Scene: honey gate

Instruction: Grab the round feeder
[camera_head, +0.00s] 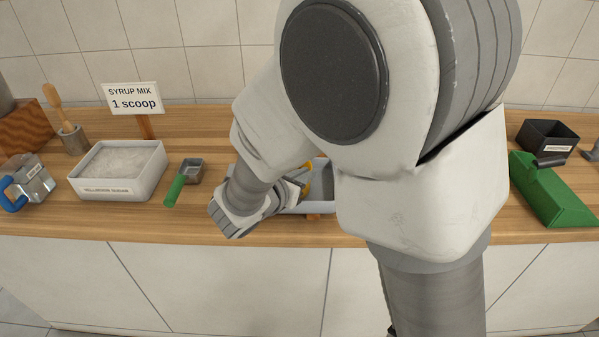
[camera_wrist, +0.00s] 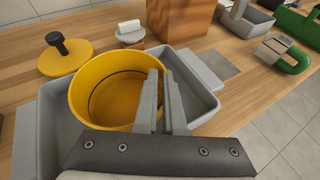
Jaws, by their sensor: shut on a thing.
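The round feeder (camera_wrist: 98,95) is a yellow, open-topped round tub. In the wrist view it stands upright within a grey tray (camera_wrist: 38,130), and it looks empty. My gripper (camera_wrist: 162,78) is shut on the feeder's right-hand wall, with one finger inside the rim and the other outside. I cannot tell whether the feeder's base touches the tray. In the head view only a small yellow part of the feeder (camera_head: 306,188) shows, as my arm hides most of it and the tray. A yellow round lid (camera_wrist: 66,60) with a dark knob lies beside the tray.
In the head view, a white sugar tub (camera_head: 150,180), a green-handled scoop (camera_head: 175,190) and a "SYRUP MIX 1 scoop" sign (camera_head: 131,97) stand on the left. A black box (camera_head: 547,138) and a green object (camera_head: 548,190) lie at the right. A wooden block (camera_wrist: 178,22) stands beyond the tray.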

